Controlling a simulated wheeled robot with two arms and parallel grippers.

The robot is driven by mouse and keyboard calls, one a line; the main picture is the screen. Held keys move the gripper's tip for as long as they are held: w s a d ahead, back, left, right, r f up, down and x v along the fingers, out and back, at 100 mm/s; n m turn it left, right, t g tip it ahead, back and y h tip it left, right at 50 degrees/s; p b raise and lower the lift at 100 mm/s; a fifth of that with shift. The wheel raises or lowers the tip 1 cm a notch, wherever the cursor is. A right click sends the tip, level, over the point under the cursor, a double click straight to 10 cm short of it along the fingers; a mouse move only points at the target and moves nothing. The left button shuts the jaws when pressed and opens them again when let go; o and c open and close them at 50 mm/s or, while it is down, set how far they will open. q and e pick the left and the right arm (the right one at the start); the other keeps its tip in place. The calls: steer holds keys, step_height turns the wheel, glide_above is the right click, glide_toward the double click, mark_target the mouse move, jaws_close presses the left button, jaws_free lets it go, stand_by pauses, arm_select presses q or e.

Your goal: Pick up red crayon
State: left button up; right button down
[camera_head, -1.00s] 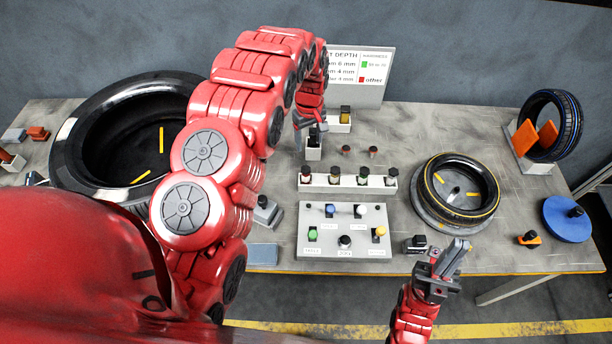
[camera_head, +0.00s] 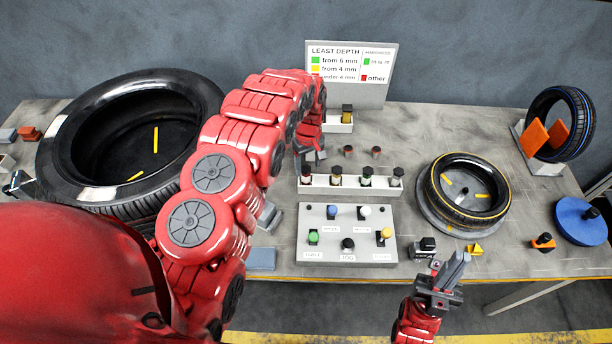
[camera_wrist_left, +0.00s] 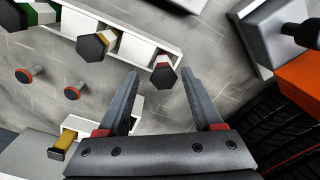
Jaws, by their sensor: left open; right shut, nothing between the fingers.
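The red crayon (camera_head: 307,172) has a black hexagonal top and stands at the left end of a white rack (camera_head: 350,187). In the left wrist view the red crayon (camera_wrist_left: 163,74) shows its dark top and a red band, between the fingertips in the picture. My left gripper (camera_head: 311,157) is open and empty just above and behind that end of the rack; its two fingers show in the left wrist view (camera_wrist_left: 160,74). I cannot tell how far the tips are above the crayon. My right gripper (camera_head: 456,268) is shut and empty near the table's front edge.
Other dark-capped crayons, including a yellow one (camera_wrist_left: 93,45), share the rack. Two small red-ringed pegs (camera_head: 348,151) stand behind it. A button panel (camera_head: 346,234) lies in front. A large tyre (camera_head: 75,125) is at left, a smaller tyre (camera_head: 466,187) at right.

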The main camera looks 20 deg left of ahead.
mark_target(306, 168)
arm_select(q)
steer(key=shift+a+f+p, duration=0.1)
steer(key=shift+f+p, duration=0.15)
steer(key=shift+p, duration=0.1)
steer(key=f, duration=0.1)
steer(key=f+p, duration=0.1)
steer(key=shift+a+f, duration=0.25)
steer(key=shift+f, duration=0.15)
steer(key=shift+f+p, duration=0.35)
steer(key=shift+f, duration=0.4)
jaws_close()
